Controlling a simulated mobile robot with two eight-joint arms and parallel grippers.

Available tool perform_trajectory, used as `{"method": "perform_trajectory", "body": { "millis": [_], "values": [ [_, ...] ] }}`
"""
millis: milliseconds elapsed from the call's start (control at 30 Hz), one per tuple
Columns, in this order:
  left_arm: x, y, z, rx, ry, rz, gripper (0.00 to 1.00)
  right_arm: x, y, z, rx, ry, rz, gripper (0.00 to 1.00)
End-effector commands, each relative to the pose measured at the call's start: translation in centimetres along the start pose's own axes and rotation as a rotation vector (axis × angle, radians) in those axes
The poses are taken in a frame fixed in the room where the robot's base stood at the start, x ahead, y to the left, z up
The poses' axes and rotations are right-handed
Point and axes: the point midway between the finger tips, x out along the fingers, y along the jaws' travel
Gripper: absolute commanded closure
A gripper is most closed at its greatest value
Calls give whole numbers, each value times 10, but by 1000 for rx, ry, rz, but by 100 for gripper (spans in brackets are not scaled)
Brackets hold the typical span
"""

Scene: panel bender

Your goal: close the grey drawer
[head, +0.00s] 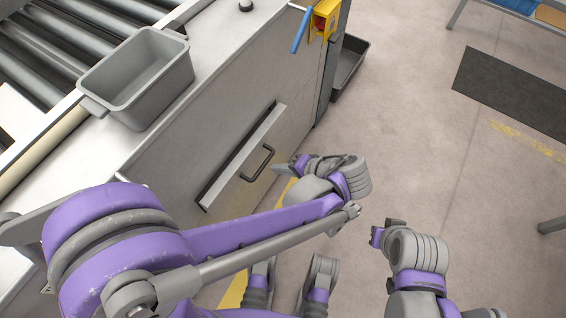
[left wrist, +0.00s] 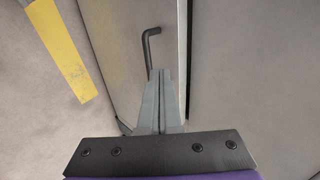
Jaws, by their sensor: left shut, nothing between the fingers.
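The grey drawer (head: 232,166) is in the side of the pale machine cabinet in the head view. Its front stands slightly out, with a dark gap along its upper edge. A dark bar handle (head: 268,152) is on the drawer front; it also shows in the left wrist view (left wrist: 149,45). My left gripper (head: 278,168) is shut and empty, its tips close to the drawer front beside the handle. Whether the tips touch is unclear. In the left wrist view the closed fingers (left wrist: 162,75) point at the front. My right gripper (head: 376,237) is away from the drawer, over the floor.
A grey bin (head: 150,92) stands on the cabinet top next to the roller conveyor (head: 60,45). A yellow box (head: 322,22) with a blue lever (head: 301,32) is at the cabinet's far corner. A dark mat (head: 515,90) lies on the open floor at right.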

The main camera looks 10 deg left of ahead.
Motion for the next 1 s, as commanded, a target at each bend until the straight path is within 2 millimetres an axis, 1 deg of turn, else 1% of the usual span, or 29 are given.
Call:
{"method": "perform_trajectory", "body": {
  "millis": [33, 200, 267, 400, 600, 1000],
  "values": [
    [15, 2, 0, -2, -4, 0, 100, 7, 0, 2, 0, -2, -1, 100],
    [52, 2, 0, -1, -4, 0, 100, 20, 0, 5, 1, -6, -1, 100],
    [63, 1, 0, -2, -3, 0, 100, 24, 0, 6, 1, -7, -1, 100],
    [77, -15, 1, -2, -3, 0, 100, 26, 0, 6, 1, -8, -1, 100],
    [87, -26, 0, 0, 0, 1, 100, 29, 0, 7, 1, -8, -2, 100],
    [89, -28, 0, 0, 0, 1, 100, 28, 0, 7, 1, -8, -2, 100]
  ]
}}
